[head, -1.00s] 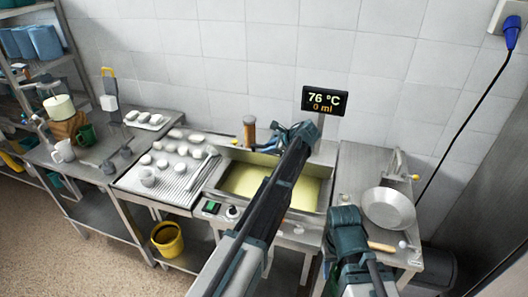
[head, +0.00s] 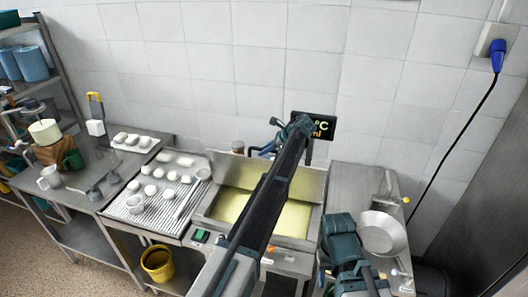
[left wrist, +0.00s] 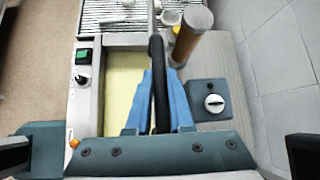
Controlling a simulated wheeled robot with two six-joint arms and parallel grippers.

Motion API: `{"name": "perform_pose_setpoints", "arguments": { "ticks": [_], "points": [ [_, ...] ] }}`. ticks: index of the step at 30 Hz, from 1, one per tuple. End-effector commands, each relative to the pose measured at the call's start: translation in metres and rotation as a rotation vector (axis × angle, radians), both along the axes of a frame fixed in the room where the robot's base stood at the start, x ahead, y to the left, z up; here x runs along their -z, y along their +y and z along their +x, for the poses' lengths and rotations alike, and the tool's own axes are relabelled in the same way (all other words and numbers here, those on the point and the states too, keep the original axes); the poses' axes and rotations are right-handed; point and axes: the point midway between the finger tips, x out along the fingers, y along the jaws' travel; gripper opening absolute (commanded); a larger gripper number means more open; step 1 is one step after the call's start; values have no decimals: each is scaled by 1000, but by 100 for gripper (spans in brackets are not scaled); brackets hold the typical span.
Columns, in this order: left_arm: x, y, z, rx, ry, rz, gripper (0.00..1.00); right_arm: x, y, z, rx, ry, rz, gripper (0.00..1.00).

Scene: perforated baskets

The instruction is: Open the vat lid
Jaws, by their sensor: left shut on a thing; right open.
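The vat (head: 228,216) is a steel unit with pale yellow liquid inside. Its liquid also shows in the left wrist view (left wrist: 120,85). The steel vat lid (head: 312,183) appears raised at the vat's back edge, with yellow reflected on it; my left arm covers part of it. My left gripper (head: 266,147) is behind the vat. In the left wrist view, its blue fingers (left wrist: 159,100) are shut on a black bar-shaped handle (left wrist: 157,70). My right gripper (head: 340,245) is open at the vat's front right; its fingertips are mostly hidden.
A display (head: 318,126) behind the vat is partly covered by my left arm. A brown cylinder (left wrist: 191,38) stands beside the handle. A steel pan (head: 382,233) lies on the right counter. Pale pieces (head: 150,190) lie on the left rack. A yellow bucket (head: 157,262) sits below.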

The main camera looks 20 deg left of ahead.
Motion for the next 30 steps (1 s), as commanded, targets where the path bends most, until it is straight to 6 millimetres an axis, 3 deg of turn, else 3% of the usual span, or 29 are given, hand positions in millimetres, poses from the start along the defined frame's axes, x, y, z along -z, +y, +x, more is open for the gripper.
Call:
{"name": "perform_pose_setpoints", "arguments": {
  "ticks": [6,21,22,24,26,30],
  "points": [
    [-1,0,9,0,-3,-2,0,-2,0,0,0,0,0,50],
    [-2,0,10,0,-3,-1,0,-2,0,0,0,0,0,50],
    [-2,0,10,0,-3,-1,25,-2,0,0,0,0,0,50],
    [-2,0,10,1,-2,-1,38,-2,0,0,0,0,0,50],
    [-2,0,10,1,-2,-1,49,-2,0,0,0,0,0,50],
    [-2,0,9,0,-1,-1,50,-2,0,0,0,0,0,50]
  ]
}}
